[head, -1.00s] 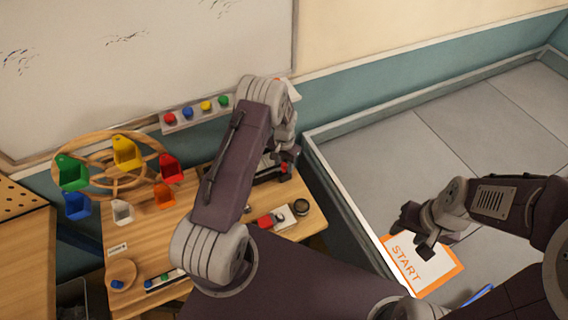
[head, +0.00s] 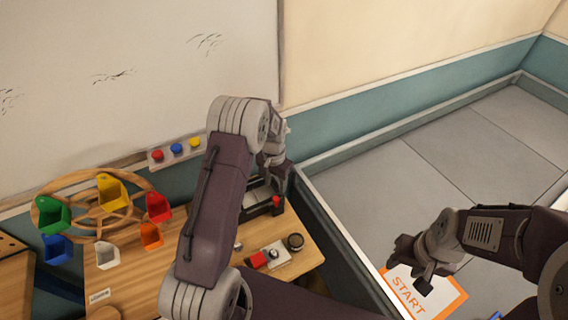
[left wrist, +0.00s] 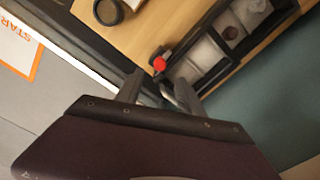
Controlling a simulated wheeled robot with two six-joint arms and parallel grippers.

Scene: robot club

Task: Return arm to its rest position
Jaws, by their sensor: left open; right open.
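My left arm rises in the middle of the head view and bends down at its elbow. My left gripper (head: 273,178) hangs over the back right part of the wooden table, beside a dark tray, and is partly hidden there. In the left wrist view its two fingers (left wrist: 158,92) are spread with nothing between them. A small red knob (left wrist: 159,64) shows just beyond the fingertips; I cannot tell whether they touch the tray. My right gripper (head: 420,275) is open and empty above the START card.
The wooden table (head: 150,275) carries a wheel of coloured bins (head: 110,190), a dark tray (head: 256,200), a red and white block (head: 268,255) and a dark round object (head: 295,242). The START card (head: 440,295) lies on the grey tiled floor, behind a raised edge (head: 335,235).

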